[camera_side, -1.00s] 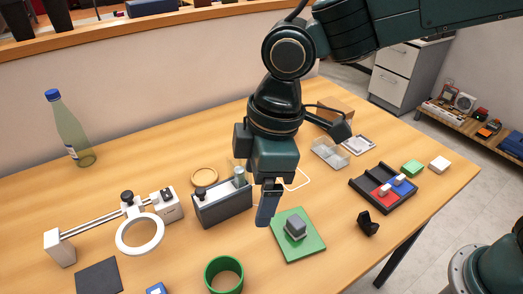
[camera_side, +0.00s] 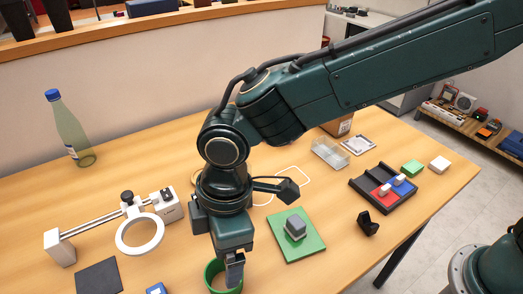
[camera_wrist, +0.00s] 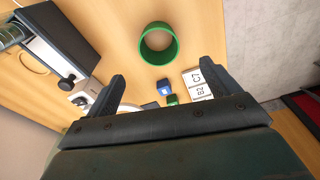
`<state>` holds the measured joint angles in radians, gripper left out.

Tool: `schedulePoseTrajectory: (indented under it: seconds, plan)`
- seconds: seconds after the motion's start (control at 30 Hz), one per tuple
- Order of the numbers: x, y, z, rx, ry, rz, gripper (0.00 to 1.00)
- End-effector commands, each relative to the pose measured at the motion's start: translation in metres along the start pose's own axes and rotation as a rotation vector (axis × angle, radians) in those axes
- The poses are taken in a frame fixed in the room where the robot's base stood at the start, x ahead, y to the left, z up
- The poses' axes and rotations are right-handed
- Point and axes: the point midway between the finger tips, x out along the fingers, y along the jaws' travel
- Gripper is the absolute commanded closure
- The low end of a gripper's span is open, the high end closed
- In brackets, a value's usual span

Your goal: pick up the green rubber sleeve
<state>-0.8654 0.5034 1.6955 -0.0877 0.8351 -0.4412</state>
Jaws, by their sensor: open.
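The green rubber sleeve is a short, wide, open ring standing on the wooden table. It shows at the front of the side view (camera_side: 209,279), partly hidden by my gripper (camera_side: 235,276). In the wrist view the whole sleeve (camera_wrist: 172,52) shows, just beyond my fingertips.
A green mat (camera_side: 303,254) with a grey block (camera_side: 295,227) lies right of the sleeve. A white ring magnifier (camera_side: 139,250) and a dark square pad (camera_side: 98,277) are to the left.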

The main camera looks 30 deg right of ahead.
Motion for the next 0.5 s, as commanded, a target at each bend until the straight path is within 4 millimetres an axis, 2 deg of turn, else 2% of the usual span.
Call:
schedulePoseTrajectory:
  seconds: [0.23,0.5]
  plan:
    - [0.037,0.000,0.001,0.000,-0.003,-0.001,0.12]
    - [0.052,0.000,0.000,0.000,0.000,0.000,0.12]
